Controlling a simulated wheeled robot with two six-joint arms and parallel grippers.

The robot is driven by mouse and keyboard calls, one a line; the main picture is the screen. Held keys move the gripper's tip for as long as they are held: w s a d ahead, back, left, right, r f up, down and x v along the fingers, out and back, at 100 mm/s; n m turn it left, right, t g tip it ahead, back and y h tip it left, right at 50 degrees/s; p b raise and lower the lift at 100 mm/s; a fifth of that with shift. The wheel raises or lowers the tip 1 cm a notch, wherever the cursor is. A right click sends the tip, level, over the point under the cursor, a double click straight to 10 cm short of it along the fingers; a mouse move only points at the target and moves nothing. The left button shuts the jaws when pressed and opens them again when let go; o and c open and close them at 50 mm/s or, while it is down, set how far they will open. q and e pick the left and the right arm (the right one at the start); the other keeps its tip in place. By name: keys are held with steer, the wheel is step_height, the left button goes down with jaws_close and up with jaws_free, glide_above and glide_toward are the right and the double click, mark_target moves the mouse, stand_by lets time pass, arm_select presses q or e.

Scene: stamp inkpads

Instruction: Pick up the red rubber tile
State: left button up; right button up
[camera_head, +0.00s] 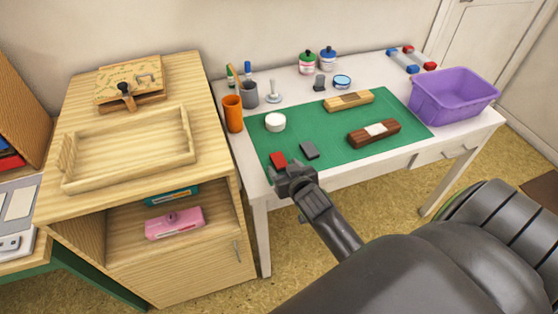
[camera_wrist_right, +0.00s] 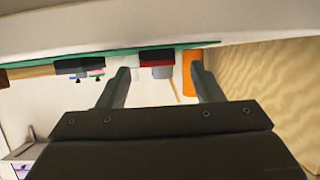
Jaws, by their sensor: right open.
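The red rubber tile (camera_head: 277,158) lies flat near the front left corner of the green mat (camera_head: 345,151) on the white table. My right gripper (camera_head: 290,178) is open just in front of the tile, at the table's front edge. In the right wrist view, which looks upside down, the red tile (camera_wrist_right: 157,59) shows beyond and between the spread fingers of my right gripper (camera_wrist_right: 162,82), with nothing held. A dark grey tile (camera_head: 310,150) lies to the right of the red one. My left gripper is not in view.
A white round object (camera_head: 275,122) and an orange cup (camera_head: 232,114) stand behind the tile. A brown block (camera_head: 374,133), a light wooden block (camera_head: 348,100) and a purple basket (camera_head: 455,97) are farther right. A wooden cabinet with a tray (camera_head: 128,178) stands left. The mat's middle is clear.

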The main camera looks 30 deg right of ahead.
mark_target(280, 161)
steer(key=shift+x, duration=1.85)
steer(key=shift+d+r, duration=0.1)
steer(key=shift+r, duration=0.1)
steer(key=shift+c, duration=0.4)
steer(key=c, duration=1)
